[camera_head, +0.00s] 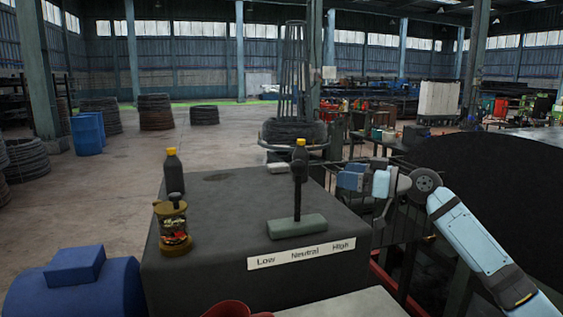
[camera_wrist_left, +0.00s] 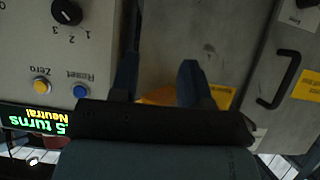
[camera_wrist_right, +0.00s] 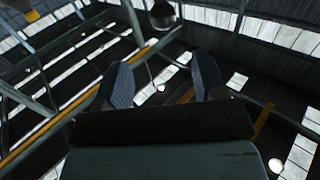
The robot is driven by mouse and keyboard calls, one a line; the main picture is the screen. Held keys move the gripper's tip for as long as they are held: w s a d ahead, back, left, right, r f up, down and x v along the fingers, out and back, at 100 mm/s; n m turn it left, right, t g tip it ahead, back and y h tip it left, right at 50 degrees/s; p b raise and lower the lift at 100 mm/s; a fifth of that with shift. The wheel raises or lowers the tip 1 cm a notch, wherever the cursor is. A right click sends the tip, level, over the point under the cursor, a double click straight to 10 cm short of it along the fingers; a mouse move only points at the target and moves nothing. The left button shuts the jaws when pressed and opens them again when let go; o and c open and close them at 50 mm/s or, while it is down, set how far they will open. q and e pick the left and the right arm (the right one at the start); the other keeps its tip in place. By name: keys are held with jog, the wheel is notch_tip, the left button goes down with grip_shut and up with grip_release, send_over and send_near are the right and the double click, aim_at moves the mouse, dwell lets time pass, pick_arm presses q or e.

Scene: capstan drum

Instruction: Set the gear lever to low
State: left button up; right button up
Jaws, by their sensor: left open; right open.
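The gear lever (camera_head: 297,200) has a dark knob and stands about upright on a grey-green base (camera_head: 298,226) on the dark cabinet top. A label plate (camera_head: 301,254) below it reads Low, Neutral, High. The lever lines up roughly with Neutral. My right gripper (camera_head: 343,179) is open, to the right of the lever and apart from it, at about knob height. In the right wrist view its fingers (camera_wrist_right: 158,82) are empty; a dark rounded thing (camera_wrist_right: 162,15) shows beyond them, possibly the knob. My left gripper (camera_wrist_left: 157,75) is open and empty, outside the head view.
A display (camera_wrist_left: 35,121) reads Neutral and "5 turns", partly cut off. Near it are a yellow Zero button (camera_wrist_left: 41,85), a blue Reset button (camera_wrist_left: 80,91) and a rotary knob (camera_wrist_left: 66,12). A bottle (camera_head: 173,175) and a brass-and-glass vessel (camera_head: 173,228) stand left of the lever.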

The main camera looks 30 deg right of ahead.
aim_at(304, 163)
jog(key=p+x, duration=0.1)
jog(key=x, duration=0.3)
jog(key=p+x, duration=0.2)
jog(key=x, duration=0.1)
jog(key=r+p+x, duration=0.1)
jog(key=p+x, duration=0.1)
jog(key=x, duration=0.2)
jog(key=shift+w+a, duration=0.15)
jog(key=shift+a, duration=0.25)
jog(key=shift+w+a+f+p, duration=0.2)
jog(key=shift+w+a+p, duration=0.15)
jog(key=shift+w, duration=0.35)
pick_arm(q)
jog(key=r, duration=0.3)
jog(key=s+r, duration=0.1)
jog(key=r, duration=0.1)
jog(key=shift+s+a, duration=0.1)
jog(key=shift+a, duration=0.2)
pick_arm(e)
jog(key=shift+c, duration=0.3)
